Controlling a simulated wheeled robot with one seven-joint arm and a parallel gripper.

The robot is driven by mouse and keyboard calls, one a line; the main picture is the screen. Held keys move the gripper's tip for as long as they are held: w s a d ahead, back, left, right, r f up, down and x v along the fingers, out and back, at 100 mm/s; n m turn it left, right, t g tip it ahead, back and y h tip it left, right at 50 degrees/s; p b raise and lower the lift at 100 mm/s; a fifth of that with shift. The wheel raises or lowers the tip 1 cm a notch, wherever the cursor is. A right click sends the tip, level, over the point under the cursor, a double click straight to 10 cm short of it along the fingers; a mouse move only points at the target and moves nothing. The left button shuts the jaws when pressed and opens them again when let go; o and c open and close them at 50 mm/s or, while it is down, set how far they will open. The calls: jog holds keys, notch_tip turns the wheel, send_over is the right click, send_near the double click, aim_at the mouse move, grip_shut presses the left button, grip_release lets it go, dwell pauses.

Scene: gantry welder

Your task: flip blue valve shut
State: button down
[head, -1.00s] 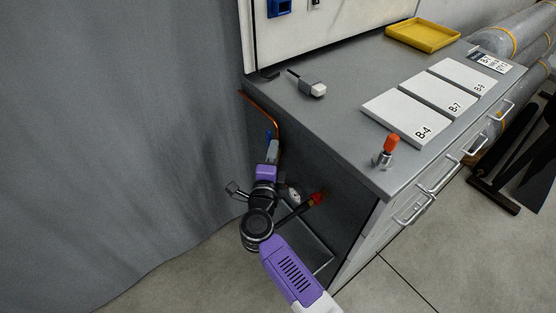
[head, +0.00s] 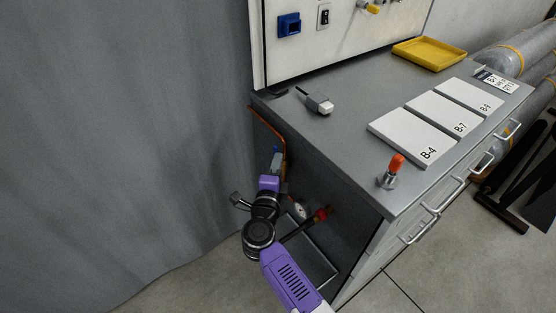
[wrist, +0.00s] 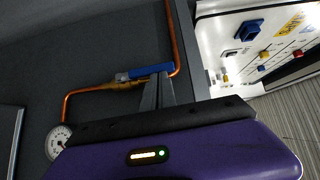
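The blue valve handle (wrist: 150,71) lies along the short copper pipe run, roughly in line with it, above a brass valve body (wrist: 122,84) in the wrist view. In the head view only a small blue bit of the handle (head: 276,149) shows on the bench's shaded side. My gripper (wrist: 158,82) has its two grey fingers close together, with the tips right at the handle's lower edge. I cannot tell whether they touch it. In the head view my gripper (head: 277,158) points up beside the copper pipe (head: 271,122).
A round gauge (wrist: 58,140) sits at the pipe's lower end. A red knob (head: 321,214) is on the bench side near my arm. The grey bench top (head: 330,135) overhangs to the right. A grey curtain (head: 120,130) hangs on the left.

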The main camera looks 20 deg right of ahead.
jog(key=shift+r+p, duration=0.15)
jog(key=shift+p, duration=0.25)
jog(key=w+a+f+n+g+y+p, duration=0.1)
jog(key=w+a+f+n+g+p, duration=0.1)
jog(key=w+n+g+p, duration=0.2)
jog(key=w+p, duration=0.3)
jog(key=w, duration=0.1)
jog(key=shift+w+g+p, duration=0.3)
dwell(0.6)
jog(key=shift+s+a, duration=0.1)
jog(key=shift+s, duration=0.05)
jog(key=shift+s+f+p, duration=0.35)
jog(key=shift+s+p, duration=0.15)
jog(key=shift+p, duration=0.05)
